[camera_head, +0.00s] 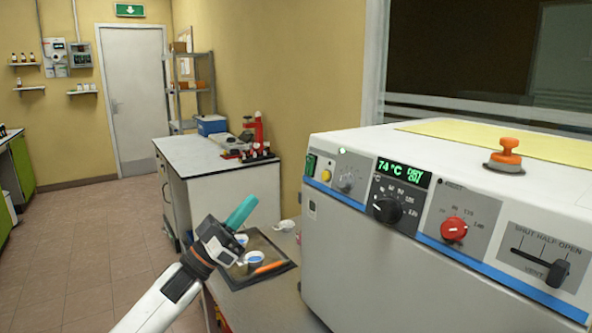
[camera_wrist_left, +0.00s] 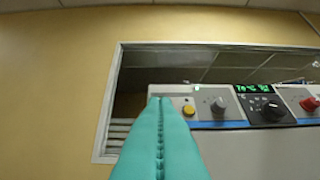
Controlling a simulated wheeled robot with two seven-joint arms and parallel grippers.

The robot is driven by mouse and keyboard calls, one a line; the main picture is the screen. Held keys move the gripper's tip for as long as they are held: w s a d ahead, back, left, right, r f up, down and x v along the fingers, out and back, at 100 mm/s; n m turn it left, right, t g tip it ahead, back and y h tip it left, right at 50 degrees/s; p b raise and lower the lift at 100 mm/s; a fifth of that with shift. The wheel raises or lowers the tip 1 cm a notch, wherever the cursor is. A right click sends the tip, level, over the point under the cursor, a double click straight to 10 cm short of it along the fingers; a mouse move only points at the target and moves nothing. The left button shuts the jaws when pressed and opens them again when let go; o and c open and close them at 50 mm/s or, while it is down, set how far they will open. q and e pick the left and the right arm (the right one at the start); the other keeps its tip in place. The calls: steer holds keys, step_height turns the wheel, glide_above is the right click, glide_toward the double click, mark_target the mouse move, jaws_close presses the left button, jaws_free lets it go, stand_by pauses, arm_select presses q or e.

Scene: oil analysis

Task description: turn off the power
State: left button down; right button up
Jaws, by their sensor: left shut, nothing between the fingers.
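The white oven-like machine (camera_head: 325,250) stands on the right of the head view. A green rocker switch (camera_head: 310,165) sits at the left end of its front panel. Next to it are a yellow button (camera_head: 326,175) and a lit lamp (camera_head: 341,151). The green display (camera_head: 404,172) is lit and reads 74 °C. My left gripper (camera_head: 249,202) has teal fingers, shut and empty, left of the panel and apart from it. In the left wrist view the fingers (camera_wrist_left: 160,100) point up toward the panel's left end and hide the switch; the yellow button (camera_wrist_left: 188,110) shows beside them. My right gripper is out of view.
The panel also has a black dial (camera_head: 387,209), a red dial (camera_head: 453,229) and a vent slider (camera_head: 558,272). An orange knob (camera_head: 507,152) stands on top. Below my left gripper lies a dark tray (camera_head: 284,273) with cups and an orange tool. Air left of the machine is free.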

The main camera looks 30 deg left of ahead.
mark_target(308, 156)
arm_select(q)
steer(key=w+f+p+x, duration=0.2)
steer(key=p+x, duration=0.2)
steer(key=x, duration=0.8)
steer(key=shift+w+d, duration=0.3)
steer(key=shift+d, duration=0.05)
steer(key=shift+r+p, duration=0.1)
steer(key=shift+p, duration=0.2)
steer(key=shift+w+d+y+p, duration=0.1)
steer(key=shift+y+p, duration=0.2)
steer(key=shift+p, duration=0.1)
